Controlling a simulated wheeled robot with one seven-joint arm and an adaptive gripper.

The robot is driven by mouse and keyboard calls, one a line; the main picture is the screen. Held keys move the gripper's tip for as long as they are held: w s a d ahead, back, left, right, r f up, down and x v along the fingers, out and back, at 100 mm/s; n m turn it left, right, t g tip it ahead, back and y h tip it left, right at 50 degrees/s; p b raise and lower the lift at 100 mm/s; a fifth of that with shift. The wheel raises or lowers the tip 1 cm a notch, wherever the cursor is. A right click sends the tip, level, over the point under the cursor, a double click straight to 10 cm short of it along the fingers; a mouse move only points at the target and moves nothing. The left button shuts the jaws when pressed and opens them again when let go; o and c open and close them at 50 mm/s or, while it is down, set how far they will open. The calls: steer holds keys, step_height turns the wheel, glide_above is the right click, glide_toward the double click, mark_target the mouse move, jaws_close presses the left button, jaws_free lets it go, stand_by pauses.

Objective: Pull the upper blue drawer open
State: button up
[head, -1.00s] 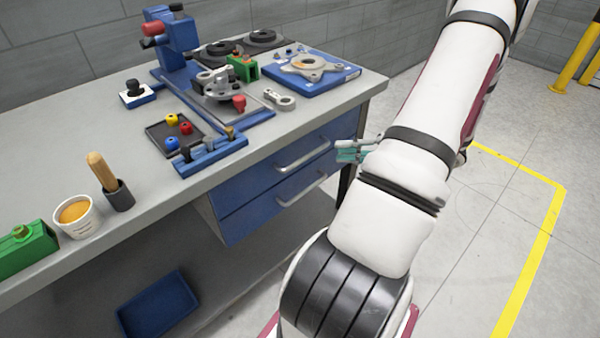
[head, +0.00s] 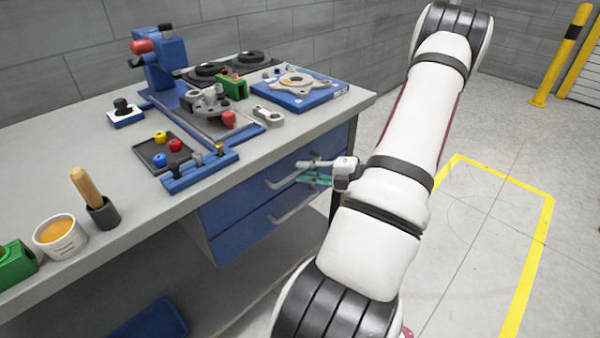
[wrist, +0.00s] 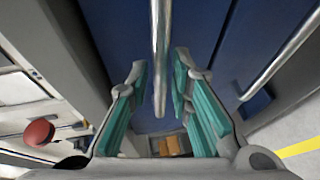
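The upper blue drawer (head: 235,200) is under the bench top and looks shut. Its silver bar handle (head: 276,184) is partly hidden by my gripper (head: 308,172) in the head view. In the wrist view the handle (wrist: 160,50) runs down the middle, between the two teal-padded fingers of my gripper (wrist: 161,75). The fingers are open, with a gap on both sides of the bar. Whether the handle is deep between the pads is hard to tell. The lower blue drawer (head: 245,235) has its own handle, which shows at the right in the wrist view (wrist: 285,50).
The grey bench top (head: 110,165) overhangs the drawers. It carries a blue fixture (head: 205,172), a tray with coloured knobs (head: 150,154) and a cup (head: 60,238). A blue bin (head: 150,325) is below. The floor right of the bench is open, with yellow lines (head: 540,240).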

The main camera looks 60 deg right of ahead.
steer(key=shift+x, duration=0.95)
jaws_close()
steer(key=shift+s, duration=0.1)
